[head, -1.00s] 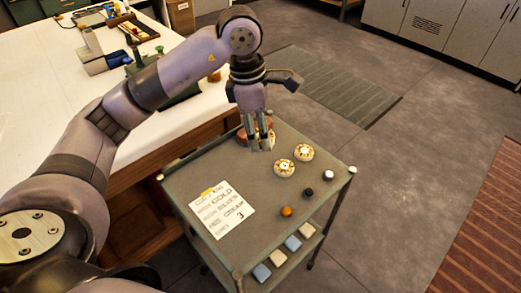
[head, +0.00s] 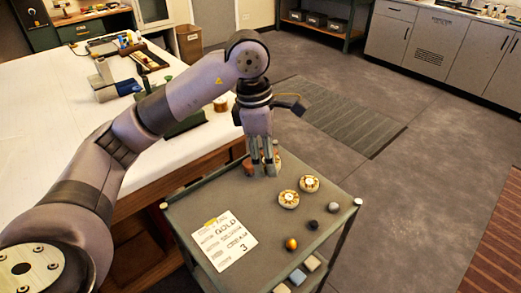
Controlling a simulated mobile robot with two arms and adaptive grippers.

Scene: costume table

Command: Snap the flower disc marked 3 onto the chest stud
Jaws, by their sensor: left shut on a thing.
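My left gripper (head: 264,172) is over the far left part of the grey cart top (head: 185,208), fingers pointing down. It is shut on a pale, gold-edged flower disc (head: 276,160), mostly hidden behind the fingers. The number on that disc cannot be read. Two more cream and gold flower discs lie flat on the cart, a nearer one (head: 289,199) and a farther one (head: 309,183); their marks are too small to read. I cannot make out a chest stud. My right gripper is not in view.
A reddish-brown round thing (head: 248,167) is just left of the fingers. A card (head: 224,240) lists gold, silver, cream and 3. A gold ball (head: 291,244), a black knob (head: 313,225) and a grey knob (head: 333,207) stand at the right. A white worktable (head: 50,135) adjoins the cart.

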